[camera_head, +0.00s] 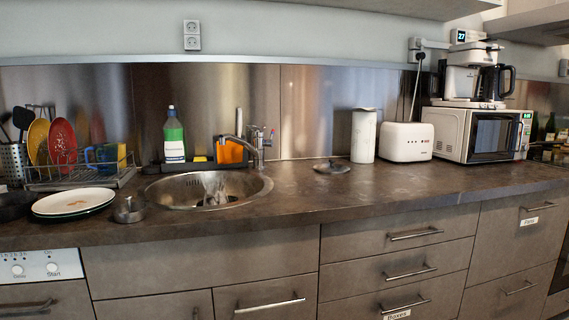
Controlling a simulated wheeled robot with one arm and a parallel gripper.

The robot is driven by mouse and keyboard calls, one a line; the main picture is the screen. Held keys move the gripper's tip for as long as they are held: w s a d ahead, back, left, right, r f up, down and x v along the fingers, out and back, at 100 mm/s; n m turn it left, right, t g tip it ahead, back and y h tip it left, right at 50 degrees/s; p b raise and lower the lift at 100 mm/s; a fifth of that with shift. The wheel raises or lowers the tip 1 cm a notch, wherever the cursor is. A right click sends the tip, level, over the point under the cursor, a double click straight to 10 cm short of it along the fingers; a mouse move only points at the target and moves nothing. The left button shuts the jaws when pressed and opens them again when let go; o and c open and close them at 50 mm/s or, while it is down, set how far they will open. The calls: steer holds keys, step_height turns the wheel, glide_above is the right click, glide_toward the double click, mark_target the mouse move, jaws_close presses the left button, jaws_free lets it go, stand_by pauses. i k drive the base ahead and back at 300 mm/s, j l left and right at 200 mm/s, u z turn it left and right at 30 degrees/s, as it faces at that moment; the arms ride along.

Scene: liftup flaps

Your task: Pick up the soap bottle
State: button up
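The soap bottle (174,140) is green with a white label and a dark cap. It stands upright behind the round sink, near the steel backsplash, at the left of the head view. Its base is at a dark caddy (201,165), and I cannot tell whether it stands in it or behind it. An orange item (230,151) is to its right. My gripper is not in view.
The sink (262,188) and faucet (259,147) are in front and right of the bottle. A dish rack (85,180) with plates is to its left. Stacked plates (73,201) lie nearer the front. Counter right of the sink is mostly clear before the toaster (406,142).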

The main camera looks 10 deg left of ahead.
mark_target(174, 151)
steer(key=u, duration=1.4)
steer(key=i+l, duration=0.75)
steer(key=i, duration=0.15)
steer(key=z, duration=0.8)
